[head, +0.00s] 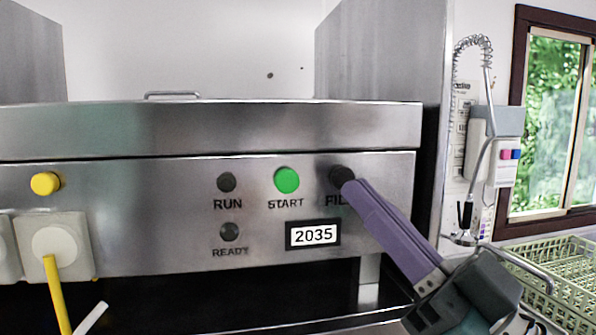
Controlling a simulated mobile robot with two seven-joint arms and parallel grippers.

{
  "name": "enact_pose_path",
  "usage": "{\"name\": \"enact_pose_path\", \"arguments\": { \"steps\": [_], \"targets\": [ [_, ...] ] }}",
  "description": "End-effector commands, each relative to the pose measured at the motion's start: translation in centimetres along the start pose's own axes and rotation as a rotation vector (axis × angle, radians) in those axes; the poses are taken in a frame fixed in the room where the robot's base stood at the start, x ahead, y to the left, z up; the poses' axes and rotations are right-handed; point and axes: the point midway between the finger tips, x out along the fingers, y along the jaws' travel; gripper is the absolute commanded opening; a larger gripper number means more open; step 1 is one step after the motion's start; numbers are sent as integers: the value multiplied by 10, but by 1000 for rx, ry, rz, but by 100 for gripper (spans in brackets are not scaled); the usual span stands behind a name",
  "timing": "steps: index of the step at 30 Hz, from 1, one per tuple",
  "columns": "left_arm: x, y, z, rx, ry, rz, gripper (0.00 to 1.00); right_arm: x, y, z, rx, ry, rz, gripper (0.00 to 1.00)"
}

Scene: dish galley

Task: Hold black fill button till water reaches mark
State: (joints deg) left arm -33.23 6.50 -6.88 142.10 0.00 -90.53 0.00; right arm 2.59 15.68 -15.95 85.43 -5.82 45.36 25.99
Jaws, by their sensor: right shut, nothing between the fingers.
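The black fill button (341,174) is on the steel front panel (130,225), above the partly covered FILL label (334,200). My right gripper (354,188) comes in from the lower right with its long purple fingers shut and empty. Its fingertips are at the button and overlap its lower right edge in the picture. I cannot tell whether the button is pressed in. No water and no level mark show in this view. My left gripper is not in view.
The green START button (287,180) sits just left of the fill button, with a display reading 2035 (313,235) below. A dark RUN button (226,182), READY lamp (230,232) and yellow button (45,183) are further left. A green rack (570,285) stands right.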

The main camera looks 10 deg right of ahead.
Motion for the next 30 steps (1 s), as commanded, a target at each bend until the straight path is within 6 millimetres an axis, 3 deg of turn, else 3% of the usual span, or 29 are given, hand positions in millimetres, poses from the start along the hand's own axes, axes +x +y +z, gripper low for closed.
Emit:
{"name": "enact_pose_path", "arguments": {
  "steps": [10,22,26,30],
  "targets": [
    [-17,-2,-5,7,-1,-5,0,-22,-16,-18,1,-2,1,0],
    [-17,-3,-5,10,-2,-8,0,-25,-18,-19,-1,-1,2,0],
    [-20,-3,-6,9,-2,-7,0,-23,-14,-12,-6,-68,44,0],
    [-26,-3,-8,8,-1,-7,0,-27,-3,12,-21,-282,165,0]
  ]
}}
